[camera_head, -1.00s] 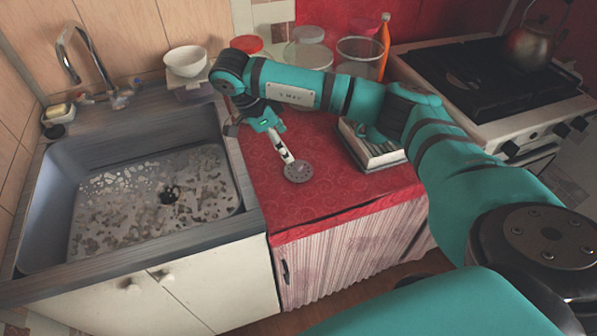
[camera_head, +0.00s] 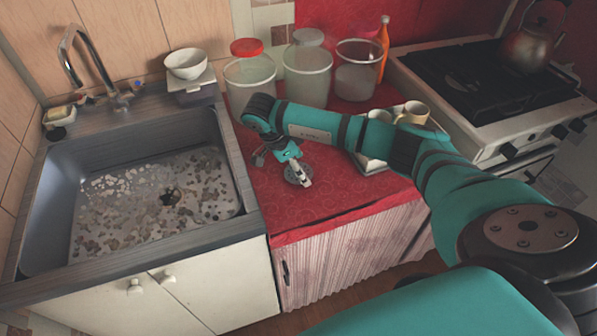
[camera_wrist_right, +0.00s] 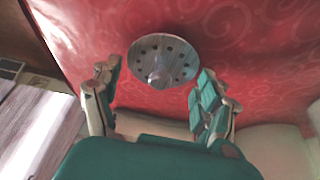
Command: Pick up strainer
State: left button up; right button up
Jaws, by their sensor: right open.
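The strainer (camera_head: 295,175) is a small round grey metal disc with holes, lying on the red patterned cloth of the counter. In the right wrist view, the strainer (camera_wrist_right: 150,48) shows its ring of holes and a central knob. My right gripper (camera_head: 284,168) is low over the counter at the strainer and partly covers it in the head view. In the wrist view, my right gripper (camera_wrist_right: 158,76) is open, with one finger on each side of the strainer's near part and nothing held. I cannot tell whether the fingers touch it. My left gripper is not in view.
Clear canisters (camera_head: 307,75) and an orange bottle (camera_head: 384,48) stand at the back. A rack (camera_head: 372,163) and a mug (camera_head: 413,112) are partly behind my right arm. The sink (camera_head: 60,205) is left, the stove (camera_head: 480,80) right. The front cloth (camera_head: 330,205) is clear.

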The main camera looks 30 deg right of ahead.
jog(key=shift+c, duration=0.4)
jog(key=c, duration=0.6)
notch_tip(320, 180, up, 10)
jog(key=shift+r, duration=0.1)
